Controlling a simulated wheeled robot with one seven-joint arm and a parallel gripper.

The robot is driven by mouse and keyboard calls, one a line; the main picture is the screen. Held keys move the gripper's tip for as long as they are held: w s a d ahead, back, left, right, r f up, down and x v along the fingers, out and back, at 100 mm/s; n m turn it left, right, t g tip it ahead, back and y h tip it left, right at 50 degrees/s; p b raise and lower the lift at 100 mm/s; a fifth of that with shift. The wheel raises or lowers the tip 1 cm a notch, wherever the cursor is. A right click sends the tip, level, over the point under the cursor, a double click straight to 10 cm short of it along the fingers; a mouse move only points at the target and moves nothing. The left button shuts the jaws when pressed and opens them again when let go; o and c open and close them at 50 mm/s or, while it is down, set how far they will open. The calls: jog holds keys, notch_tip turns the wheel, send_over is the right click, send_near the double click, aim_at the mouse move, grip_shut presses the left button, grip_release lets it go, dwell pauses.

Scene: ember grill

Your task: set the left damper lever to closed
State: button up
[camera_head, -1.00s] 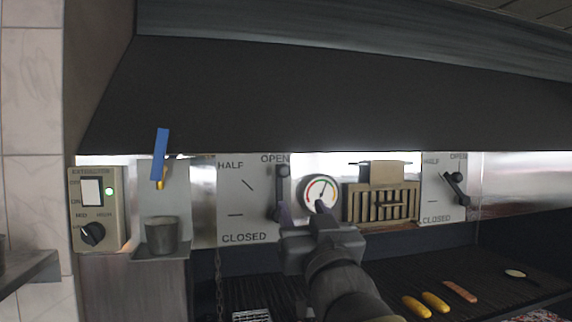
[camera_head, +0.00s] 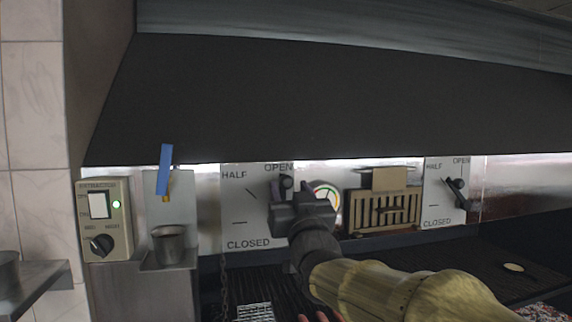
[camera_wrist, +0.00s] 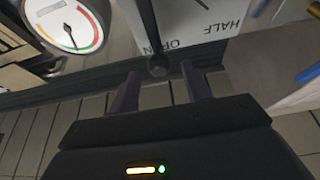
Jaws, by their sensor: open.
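The left damper plate (camera_head: 238,212) is marked HALF, OPEN and CLOSED, and also shows in the wrist view (camera_wrist: 205,32). Its dark lever (camera_head: 286,182) is at the OPEN mark, at the plate's upper right; my gripper hides part of it. In the wrist view the lever (camera_wrist: 147,25) ends in a round knob near the fingertips. My gripper (camera_wrist: 160,82) is open, with the knob lined up with the gap between its fingers, at or just beyond the tips. I cannot tell whether they touch. In the head view my gripper (camera_head: 290,188) is in front of the plate's right side.
A round gauge (camera_head: 326,194) is close to the right of my gripper, with a slotted vent (camera_head: 384,210) beyond it. The right damper lever (camera_head: 457,192) is further right. The extractor switch box (camera_head: 104,220) and a metal cup (camera_head: 168,245) are at left.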

aim_at(284, 176)
jog(key=p+x, duration=0.3)
jog(key=x, duration=0.2)
jog(key=shift+r, duration=0.15)
jog(key=shift+w+a, duration=0.15)
jog(key=shift+w, duration=0.35)
grip_shut()
